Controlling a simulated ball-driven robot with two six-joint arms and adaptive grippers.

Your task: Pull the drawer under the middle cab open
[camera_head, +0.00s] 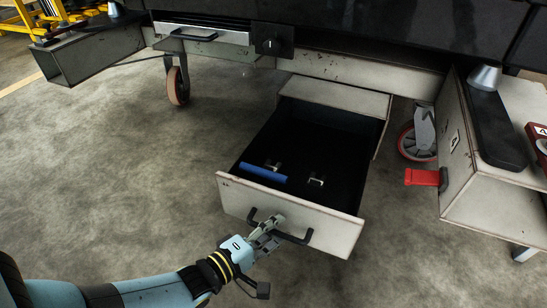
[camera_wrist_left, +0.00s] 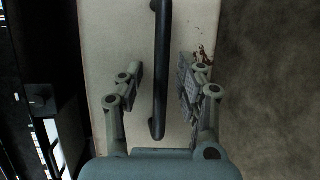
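The drawer (camera_head: 290,215) under the middle cab stands pulled well out, with its dark inside showing. Inside it lie a blue bar (camera_head: 263,172) and two small metal pieces (camera_head: 316,180). A black bar handle (camera_head: 295,237) runs along its pale front. My left gripper (camera_head: 268,226) is at this handle. In the left wrist view, the gripper (camera_wrist_left: 160,85) is open, with one finger on each side of the handle (camera_wrist_left: 162,60) and a visible gap on both sides. The right gripper is not in view.
A wheel (camera_head: 177,86) stands left of the drawer and a red-rimmed wheel (camera_head: 418,141) right of it. A red block (camera_head: 425,177) juts from the pale box (camera_head: 495,205) at the right. The concrete floor (camera_head: 120,180) at the left is clear.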

